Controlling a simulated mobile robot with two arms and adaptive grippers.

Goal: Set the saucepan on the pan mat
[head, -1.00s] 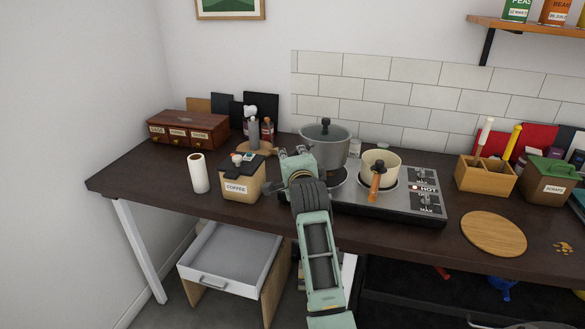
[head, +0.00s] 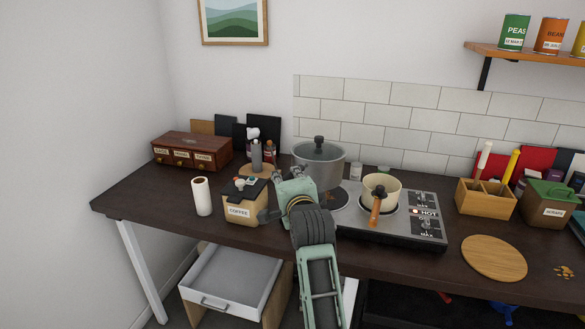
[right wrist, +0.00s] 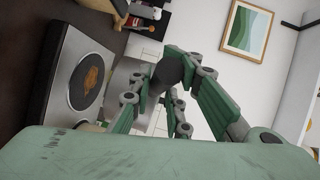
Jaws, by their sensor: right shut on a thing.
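The cream saucepan (head: 376,188) with a brown handle stands on the right burner of the hob, handle toward the front. A round wooden mat (head: 494,258), which looks like the pan mat, lies bare on the counter to the right. My right gripper (head: 288,174) is left of the hob, shut at the left side of a lidded grey pot (head: 318,172), seemingly on its side handle. The fingers (right wrist: 165,85) also show in the right wrist view around something dark; the grip itself is partly hidden. My left gripper is not in view.
The left burner (head: 330,198) is uncovered, with a brown stain; the hob panel reads HOT (head: 430,212). A wooden utensil box (head: 484,200) stands behind the mat.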

